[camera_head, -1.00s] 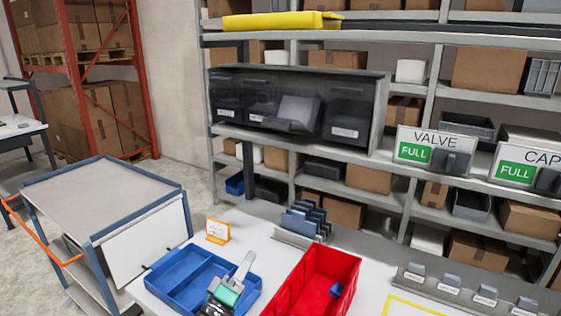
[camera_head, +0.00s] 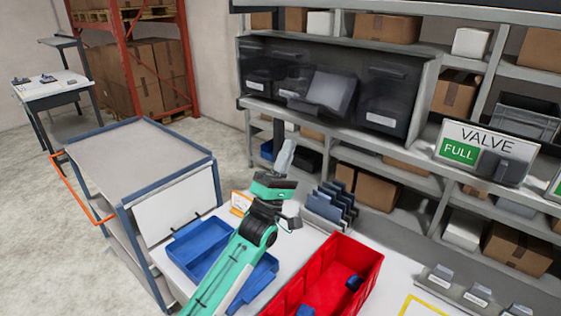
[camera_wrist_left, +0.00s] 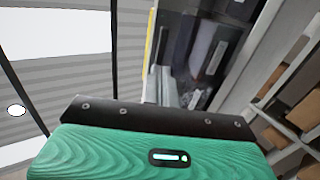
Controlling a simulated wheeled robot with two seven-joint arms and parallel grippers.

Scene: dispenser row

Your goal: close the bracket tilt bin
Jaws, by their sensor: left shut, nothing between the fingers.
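A dark cabinet of tilt bins (camera_head: 425,85) stands on the shelf rack at the back. Its middle bin (camera_head: 330,93) is tilted out, with its front panel leaning forward; the bins beside it look shut. The labels are too small to read, so I cannot tell which is the bracket bin. My left gripper (camera_head: 285,155) is raised below and in front of the cabinet, pointing up, apart from the tilted bin. It is shut and empty. In the left wrist view, part of the dark cabinet (camera_wrist_left: 215,45) shows beyond the green gripper body. My right gripper is not in view.
A blue tray (camera_head: 185,245) and a red bin (camera_head: 372,255) stand on the white table under my left arm. A grey rack of dark plates (camera_head: 328,207) stands behind them. A grey cart (camera_head: 135,155) is at the left.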

